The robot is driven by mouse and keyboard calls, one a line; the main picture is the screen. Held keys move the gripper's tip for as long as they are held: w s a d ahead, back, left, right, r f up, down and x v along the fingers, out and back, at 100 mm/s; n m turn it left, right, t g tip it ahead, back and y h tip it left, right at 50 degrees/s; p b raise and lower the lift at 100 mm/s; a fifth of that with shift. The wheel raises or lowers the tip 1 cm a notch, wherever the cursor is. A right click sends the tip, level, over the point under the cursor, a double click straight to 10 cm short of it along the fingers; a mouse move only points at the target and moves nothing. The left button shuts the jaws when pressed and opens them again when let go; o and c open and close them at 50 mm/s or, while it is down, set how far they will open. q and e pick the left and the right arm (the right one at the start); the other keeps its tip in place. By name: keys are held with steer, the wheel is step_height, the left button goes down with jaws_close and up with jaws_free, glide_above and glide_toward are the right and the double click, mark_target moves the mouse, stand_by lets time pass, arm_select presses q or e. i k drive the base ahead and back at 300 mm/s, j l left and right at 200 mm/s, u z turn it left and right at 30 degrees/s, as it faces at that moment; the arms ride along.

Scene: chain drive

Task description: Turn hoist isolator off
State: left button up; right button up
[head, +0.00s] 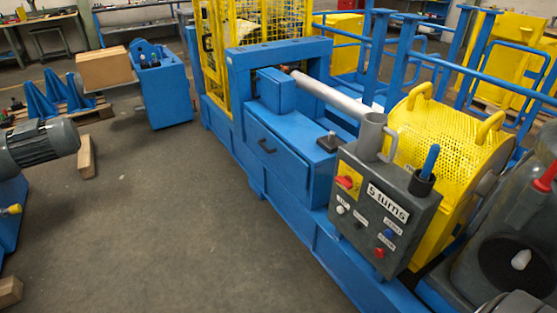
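A grey control box (391,205) stands on the blue machine right of the middle, with a sign reading "5 turns". A red switch on a yellow plate (346,182) sits at its upper left and looks like an isolator; I cannot read a hoist label or tell its setting. Lower on the box are a white button (340,210), a blue knob (389,234) and a red knob (379,253), with labels too small to read. Neither of my grippers shows in the head view, so nothing visible touches the box.
A grey mug (371,136) and a holder with a blue-handled item (430,160) are on top of the box. A yellow perforated guard (452,130) stands behind it. A grey body with a red handle (545,178) is at right. Open floor (190,220) lies left.

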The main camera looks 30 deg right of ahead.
mark_target(346, 182)
steer(key=i+z, duration=0.25)
steer(key=i, duration=0.2)
steer(key=i+j+z, duration=0.25)
steer(key=i, duration=0.15)
steer(key=i+j+z, duration=0.25)
steer(key=i, duration=0.2)
